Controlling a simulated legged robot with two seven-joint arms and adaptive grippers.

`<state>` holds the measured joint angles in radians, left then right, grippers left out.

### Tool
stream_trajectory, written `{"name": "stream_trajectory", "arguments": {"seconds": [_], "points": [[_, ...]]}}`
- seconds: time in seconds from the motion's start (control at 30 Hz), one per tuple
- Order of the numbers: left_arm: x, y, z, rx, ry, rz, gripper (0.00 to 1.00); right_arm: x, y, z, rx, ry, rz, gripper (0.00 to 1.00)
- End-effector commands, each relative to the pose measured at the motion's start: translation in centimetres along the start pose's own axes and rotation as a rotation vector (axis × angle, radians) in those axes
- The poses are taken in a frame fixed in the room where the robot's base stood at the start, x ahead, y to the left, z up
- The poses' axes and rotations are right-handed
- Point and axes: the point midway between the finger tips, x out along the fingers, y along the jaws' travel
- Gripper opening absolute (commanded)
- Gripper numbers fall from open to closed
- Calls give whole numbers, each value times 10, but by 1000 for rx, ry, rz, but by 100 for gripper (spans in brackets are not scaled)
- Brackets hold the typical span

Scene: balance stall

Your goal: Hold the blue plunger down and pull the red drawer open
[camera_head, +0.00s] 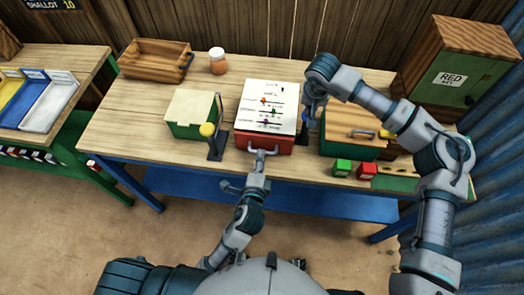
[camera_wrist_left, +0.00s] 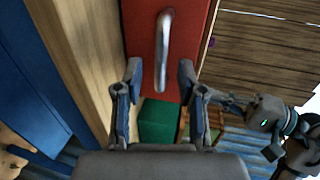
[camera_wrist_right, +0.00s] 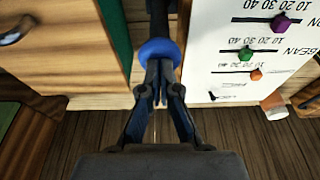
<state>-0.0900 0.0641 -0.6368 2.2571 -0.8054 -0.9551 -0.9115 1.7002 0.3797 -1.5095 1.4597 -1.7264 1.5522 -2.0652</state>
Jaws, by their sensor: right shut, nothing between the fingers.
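The red drawer (camera_head: 279,144) sits under the white slider board (camera_head: 284,95) on the bench and looks closed; its metal handle (camera_wrist_left: 165,45) shows in the left wrist view. My left gripper (camera_wrist_left: 160,75) is open, its fingers on either side of the handle's near end. I cannot tell whether they touch it. The blue plunger (camera_wrist_right: 158,50) is a round blue cap on a dark stand beside the board. My right gripper (camera_wrist_right: 159,75) is shut and empty, with its fingertips at the cap, seemingly against it. How far the plunger is down cannot be told.
A green box with a cream lid (camera_head: 193,107) and a yellow-knobbed lever (camera_head: 207,130) stand left of the board. A wooden-topped green box (camera_head: 350,135) is right. Small green (camera_head: 342,167) and red (camera_head: 366,170) blocks lie near the front edge. A wooden tray (camera_head: 155,62) is behind.

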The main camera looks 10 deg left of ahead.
Motion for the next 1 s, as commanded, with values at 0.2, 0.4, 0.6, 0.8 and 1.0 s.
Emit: {"name": "stream_trajectory", "arguments": {"seconds": [0.2,0.4,0.6,0.8,1.0], "points": [[30,0,0,-2,0,0,39,1,0,0,0,0,1,0],[37,0,0,-3,0,0,39,0,0,0,1,0,1,0],[37,0,0,-3,0,1,34,0,0,0,1,0,1,0],[37,0,0,-3,0,1,0,0,0,0,1,0,1,0],[36,1,0,-3,0,3,0,1,0,0,1,0,1,0]]}}
